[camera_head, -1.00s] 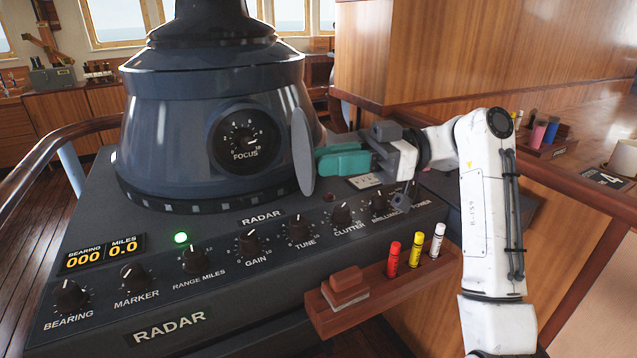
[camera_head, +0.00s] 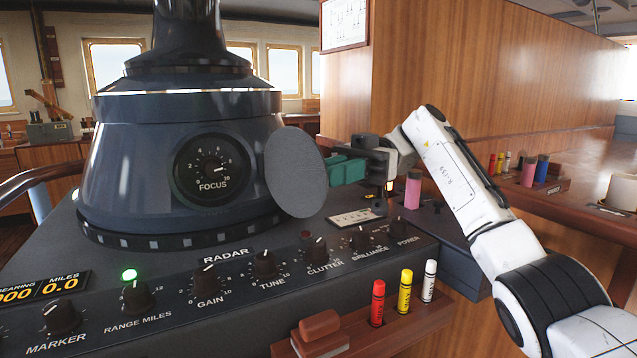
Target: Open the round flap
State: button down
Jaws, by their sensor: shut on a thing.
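The round flap (camera_head: 296,172) is a thin grey disc standing out to the right of the FOCUS dial (camera_head: 212,169) on the dark blue radar housing. Its broad grey face shows, and the dial is uncovered. My gripper (camera_head: 334,172) comes from the right with its teal fingers at the flap's right edge and is shut on it. The fingertips are partly hidden behind the disc, and so is the flap's hinge.
The radar console (camera_head: 225,275) with several knobs lies below. A wooden tray (camera_head: 408,318) with red, yellow and white markers sticks out at its front. A pink cylinder (camera_head: 413,188) stands near my arm. A wooden wall (camera_head: 470,70) rises behind.

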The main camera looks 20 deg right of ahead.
aim_at(316, 153)
jog(key=shift+f, duration=0.15)
jog(key=c, duration=1)
grip_release()
jog(key=shift+r, duration=0.2)
notch_tip(316, 153, up, 3)
jog(key=shift+r+p, duration=0.1)
jog(key=shift+p, duration=0.25)
jog(key=s+r, duration=0.3)
jog(key=s, duration=0.1)
jog(key=s+r, duration=0.3)
jog(key=s, duration=0.2)
jog(key=s+r, duration=0.3)
jog(key=s, duration=0.2)
jog(key=shift+r+p, duration=0.25)
jog(key=shift+p, duration=0.05)
